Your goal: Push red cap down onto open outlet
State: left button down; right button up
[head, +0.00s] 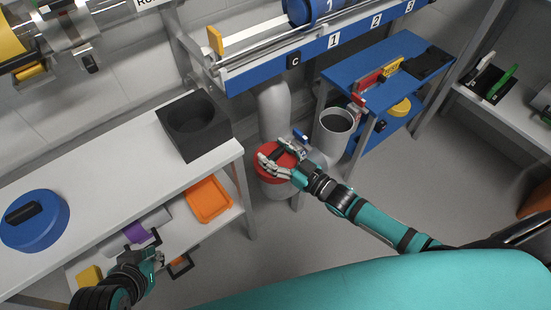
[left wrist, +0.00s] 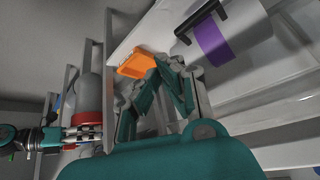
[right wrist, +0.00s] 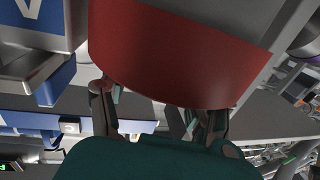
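The red cap (head: 268,151) is over the upright grey outlet (head: 274,190) at the front of the pipe. It looks roughly level, but I cannot tell whether it is fully seated. My right gripper (head: 278,160) is at the cap, its fingers reaching across the top. In the right wrist view the cap (right wrist: 180,60) fills the upper middle and hides the fingertips, so their grip is unclear. The cap (left wrist: 88,119) also shows in the left wrist view with my right fingers against it. My left gripper (left wrist: 157,70) is shut and empty, near the bench's lower shelf.
An open grey cylinder (head: 337,122) stands right of the cap, beside the blue shelf unit (head: 345,68). The white bench (head: 105,190) on the left carries a black block (head: 193,125) and a blue cap (head: 40,225). An orange tray (head: 208,200) lies on its lower shelf.

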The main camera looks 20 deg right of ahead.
jog(key=c, duration=0.8)
jog(key=shift+r, duration=0.1)
